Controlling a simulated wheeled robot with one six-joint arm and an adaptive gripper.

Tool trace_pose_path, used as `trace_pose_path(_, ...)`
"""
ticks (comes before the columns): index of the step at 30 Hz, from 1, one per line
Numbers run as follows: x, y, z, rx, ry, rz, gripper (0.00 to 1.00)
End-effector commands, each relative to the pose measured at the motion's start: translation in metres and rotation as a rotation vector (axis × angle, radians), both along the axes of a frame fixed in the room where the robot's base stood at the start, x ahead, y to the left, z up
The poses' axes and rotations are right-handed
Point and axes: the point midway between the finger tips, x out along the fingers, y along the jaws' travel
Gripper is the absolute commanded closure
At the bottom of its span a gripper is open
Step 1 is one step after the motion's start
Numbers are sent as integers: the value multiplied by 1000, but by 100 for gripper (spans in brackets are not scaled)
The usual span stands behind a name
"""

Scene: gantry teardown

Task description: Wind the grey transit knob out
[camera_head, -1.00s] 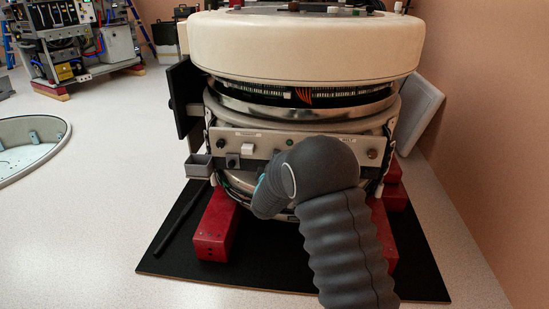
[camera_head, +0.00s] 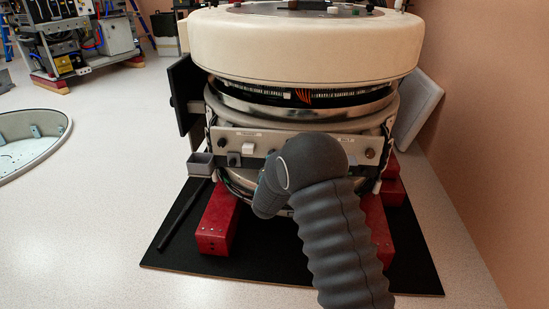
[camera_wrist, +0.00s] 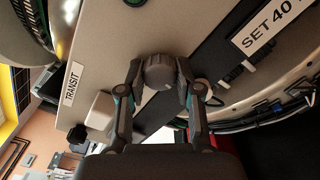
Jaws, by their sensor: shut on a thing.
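The grey transit knob (camera_wrist: 158,73) is a round ribbed knob on the pale panel (camera_wrist: 105,45) in the wrist view. My gripper (camera_wrist: 159,70) is shut on it, with one dark finger on each side. The TRANSIT label (camera_wrist: 73,83) lies to the left of the knob. In the head view, my arm covers the knob and my fingertips; the panel (camera_head: 225,134) shows on the front of the machine, to the left of my arm.
A white block (camera_wrist: 101,112) stands out of the panel close to my left finger. A SET 40 label (camera_wrist: 266,35) and cables are on the right. In the head view, red blocks (camera_head: 217,225) stand on a black mat (camera_head: 180,252) under the machine.

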Motion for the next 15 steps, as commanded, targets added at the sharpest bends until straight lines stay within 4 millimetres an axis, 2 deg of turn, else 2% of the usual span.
trace_pose_path(7,0,1,2,-116,2,3,100)
trace_pose_path(15,0,1,1,-164,4,3,100)
